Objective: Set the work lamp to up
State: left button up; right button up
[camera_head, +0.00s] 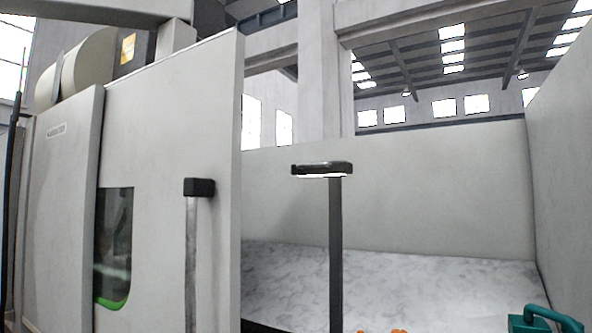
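The work lamp (336,245) stands right of the machine, a dark upright post with a flat black head (322,168) on top. The head lies about level and reaches mainly to the left of the post. Its underside glows white, so the light faces down. The lower end of the post is cut off by the bottom edge of the picture. Neither of my grippers shows in the head view.
A large grey machine (150,180) with a dark green-edged window (114,245) and a black-capped vertical bar handle (192,255) fills the left. A teal object (545,320) and orange bits (382,331) show at the bottom edge. A pale wall (430,190) stands behind.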

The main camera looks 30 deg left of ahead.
aim_at(334, 168)
jog(key=u, duration=0.65)
jog(key=i, duration=0.65)
jog(key=u, duration=0.75)
